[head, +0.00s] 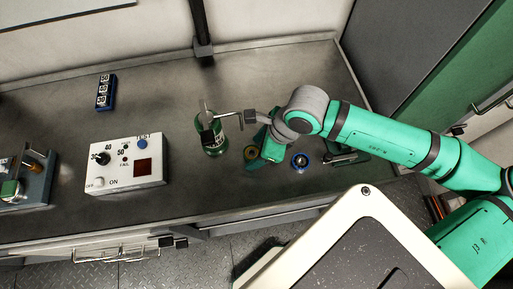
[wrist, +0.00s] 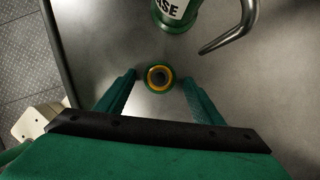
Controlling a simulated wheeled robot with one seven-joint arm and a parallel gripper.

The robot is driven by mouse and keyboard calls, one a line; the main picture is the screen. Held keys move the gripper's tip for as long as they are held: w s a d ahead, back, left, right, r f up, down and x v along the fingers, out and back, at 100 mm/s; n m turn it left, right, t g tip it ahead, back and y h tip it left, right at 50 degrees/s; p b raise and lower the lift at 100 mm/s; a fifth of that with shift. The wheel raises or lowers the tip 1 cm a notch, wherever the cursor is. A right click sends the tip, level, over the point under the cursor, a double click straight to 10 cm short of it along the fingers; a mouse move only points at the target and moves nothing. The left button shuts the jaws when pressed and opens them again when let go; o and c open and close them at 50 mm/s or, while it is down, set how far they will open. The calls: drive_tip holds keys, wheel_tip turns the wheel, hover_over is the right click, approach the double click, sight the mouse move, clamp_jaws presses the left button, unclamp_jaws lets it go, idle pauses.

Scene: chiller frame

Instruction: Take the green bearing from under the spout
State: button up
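The green bearing (wrist: 158,69) has a green outer ring, a yellow inner ring and a dark centre. It sits on the grey bench top between my fingertips in the wrist view. In the head view it shows as a small ring (head: 251,153), partly covered by my gripper (head: 259,150). My gripper (wrist: 159,80) is open, with one finger on each side of the bearing; I cannot tell whether they touch it. The green grease bottle (head: 214,143) stands just beyond, also in the wrist view (wrist: 175,14). Its bent metal spout (wrist: 232,36) is right of the bearing.
A dark post (head: 202,35) rises at the back. The back middle bench is clear.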

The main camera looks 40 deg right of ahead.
drive_tip(key=v, duration=1.1)
